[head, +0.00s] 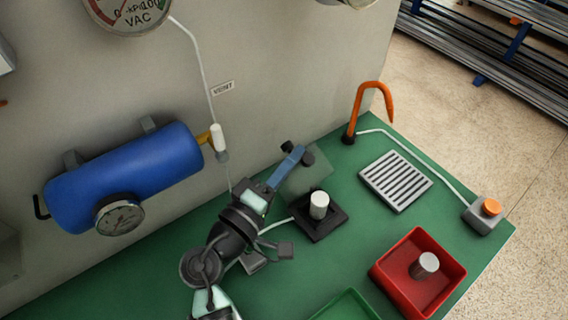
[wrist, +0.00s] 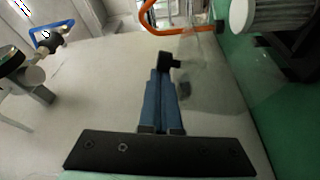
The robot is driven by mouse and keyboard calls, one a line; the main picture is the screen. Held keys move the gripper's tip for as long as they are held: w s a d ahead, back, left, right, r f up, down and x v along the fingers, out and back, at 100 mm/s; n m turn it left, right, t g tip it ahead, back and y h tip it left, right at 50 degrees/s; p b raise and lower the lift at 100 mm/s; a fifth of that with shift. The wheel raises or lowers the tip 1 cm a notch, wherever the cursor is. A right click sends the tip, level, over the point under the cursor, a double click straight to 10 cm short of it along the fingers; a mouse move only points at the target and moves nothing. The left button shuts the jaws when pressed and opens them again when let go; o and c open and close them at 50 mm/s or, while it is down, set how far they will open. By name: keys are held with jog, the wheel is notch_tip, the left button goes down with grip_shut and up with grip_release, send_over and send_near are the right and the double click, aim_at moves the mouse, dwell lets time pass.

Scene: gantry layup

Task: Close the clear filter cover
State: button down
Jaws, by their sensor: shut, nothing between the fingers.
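The clear filter cover (head: 300,181) stands raised behind the white cylindrical filter (head: 319,204) on its black square base (head: 327,225). It is see-through and its edges are faint. My gripper (head: 299,154) has its blue fingers shut and empty beside the cover's upper part, close to small black pieces there. In the wrist view the closed fingers (wrist: 166,76) point at a black piece, and the clear cover (wrist: 208,75) shows to their right. I cannot tell whether the fingers touch it. The filter (wrist: 256,14) is at the upper right there.
A grey wall with a blue tank (head: 125,168) and gauge stands behind the green bench (head: 462,208). An orange hooked pipe (head: 370,92), a slotted grey plate (head: 396,181), a red tray (head: 418,300) and a grey box with an orange button (head: 485,213) lie to the right.

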aim_at(306, 187)
jog(key=s, duration=0.1)
jog(key=s+d, duration=0.1)
jog(key=s+d+b, duration=0.1)
jog(key=shift+s+d+f, duration=0.15)
jog(key=shift+d+f, duration=0.05)
jog(key=shift+f, duration=0.1)
jog(key=shift+s+d+f+b, duration=0.4)
jog(key=shift+s+d+b, duration=0.1)
jog(key=shift+s, duration=0.25)
jog(key=shift+s+d+f+b, duration=0.35)
jog(key=shift+s+d+b, duration=0.15)
jog(key=shift+s, duration=0.25)
jog(key=shift+s+a+f, duration=0.1)
jog(key=shift+a, duration=0.05)
